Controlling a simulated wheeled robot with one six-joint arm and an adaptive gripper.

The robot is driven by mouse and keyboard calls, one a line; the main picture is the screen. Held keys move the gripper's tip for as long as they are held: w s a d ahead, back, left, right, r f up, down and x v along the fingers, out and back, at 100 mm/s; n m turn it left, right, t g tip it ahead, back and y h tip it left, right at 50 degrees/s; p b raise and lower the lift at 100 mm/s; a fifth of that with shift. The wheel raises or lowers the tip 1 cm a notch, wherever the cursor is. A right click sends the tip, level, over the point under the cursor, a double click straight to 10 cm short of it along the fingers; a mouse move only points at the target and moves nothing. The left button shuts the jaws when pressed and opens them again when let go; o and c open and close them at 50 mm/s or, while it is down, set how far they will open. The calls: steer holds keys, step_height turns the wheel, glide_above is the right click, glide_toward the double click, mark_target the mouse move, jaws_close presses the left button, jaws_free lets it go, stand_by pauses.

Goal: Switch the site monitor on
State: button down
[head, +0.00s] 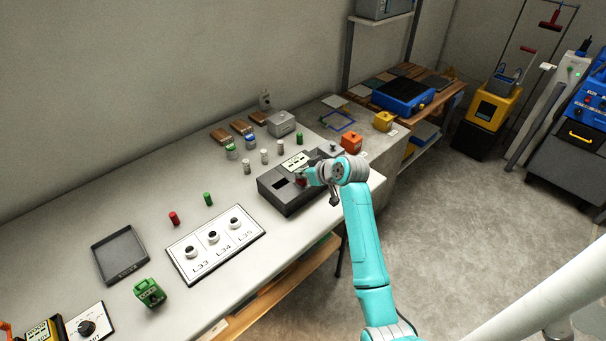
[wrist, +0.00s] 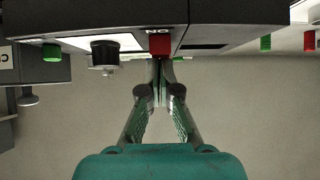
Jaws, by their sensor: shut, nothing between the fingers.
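A dark grey boxy device (head: 285,196), which looks like the site monitor, stands near the table's right end. It has a pale panel (head: 296,161) on top and a dark slot. In the wrist view the device (wrist: 220,14) fills the top, with a red button (wrist: 160,43), a black knob (wrist: 104,54) and a green button (wrist: 52,52). My gripper (head: 306,177) is at the device's right side. In the wrist view my gripper (wrist: 160,66) is shut and empty, its fingertips at the red button; I cannot tell whether they touch it.
The white table (head: 120,230) holds a board with three knobs (head: 214,240), a dark tray (head: 120,256), a green block (head: 149,292) and red and green cylinders. Several small bottles stand behind the device. An orange block (head: 351,141) is just beyond it.

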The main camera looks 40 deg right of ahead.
steer(key=shift+f, duration=0.3)
steer(key=shift+s, duration=0.25)
steer(key=shift+s+f, duration=0.2)
steer(key=shift+s, duration=0.45)
steer(key=shift+g, duration=0.3)
